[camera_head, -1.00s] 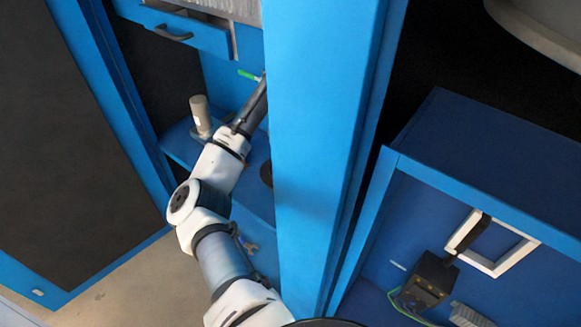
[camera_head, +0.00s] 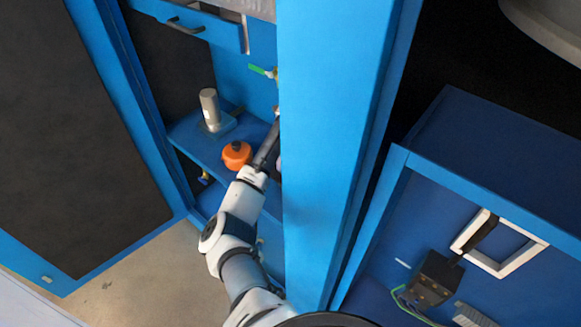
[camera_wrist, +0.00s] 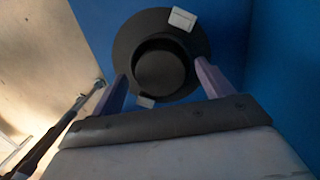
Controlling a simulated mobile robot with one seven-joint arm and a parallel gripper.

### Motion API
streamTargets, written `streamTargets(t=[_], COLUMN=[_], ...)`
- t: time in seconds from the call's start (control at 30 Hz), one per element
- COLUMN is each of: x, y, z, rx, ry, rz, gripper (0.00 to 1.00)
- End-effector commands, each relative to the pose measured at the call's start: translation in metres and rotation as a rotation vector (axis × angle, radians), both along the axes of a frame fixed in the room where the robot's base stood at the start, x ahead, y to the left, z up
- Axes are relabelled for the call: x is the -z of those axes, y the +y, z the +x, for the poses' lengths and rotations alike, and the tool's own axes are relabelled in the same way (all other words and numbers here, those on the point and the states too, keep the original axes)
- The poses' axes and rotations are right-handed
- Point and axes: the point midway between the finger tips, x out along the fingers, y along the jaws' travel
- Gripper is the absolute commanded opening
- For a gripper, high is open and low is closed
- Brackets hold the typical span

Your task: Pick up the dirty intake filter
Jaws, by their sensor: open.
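A dark round part with a wide flange and a raised round middle (camera_wrist: 160,70), likely the dirty intake filter, is in the wrist view against a blue wall. Two pale tabs sit at its flange. My gripper (camera_wrist: 161,80) is open, with one purple finger on each side of the raised middle. I cannot tell whether the fingers touch it. In the head view the end of my arm goes behind the blue post, so my fingers and this part are hidden there.
A blue post (camera_head: 325,150) stands close right of my arm. A light grey cylinder (camera_head: 209,107) and an orange round object (camera_head: 236,155) are on the blue shelf. A green-handled valve (camera_head: 262,71) is above. At right, a blue cabinet holds a white frame (camera_head: 500,257) and a black box (camera_head: 434,279).

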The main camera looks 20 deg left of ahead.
Motion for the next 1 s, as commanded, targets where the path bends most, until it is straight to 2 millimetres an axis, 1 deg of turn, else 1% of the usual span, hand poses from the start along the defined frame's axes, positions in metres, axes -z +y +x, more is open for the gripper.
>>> streamTargets(t=[0.07, 0.23, 0.27, 0.73, 0.77, 1.0], x=[0.003, 0.0033, 0.0033, 0.0028, 0.0025, 0.0003], y=[0.0003, 0.0004, 0.0004, 0.0004, 0.0005, 0.0005], z=[-0.0001, 0.0, 0.0, 0.0001, 0.0002, 0.0004], rx=[0.0, 0.0, 0.0, 0.0, 0.0, 0.0], ry=[0.0, 0.0, 0.0, 0.0, -0.001, -0.003], rz=[0.0, 0.0, 0.0, 0.0, 0.001, 0.001], gripper=[0.79, 0.79, 0.77, 0.16, 0.14, 0.13])
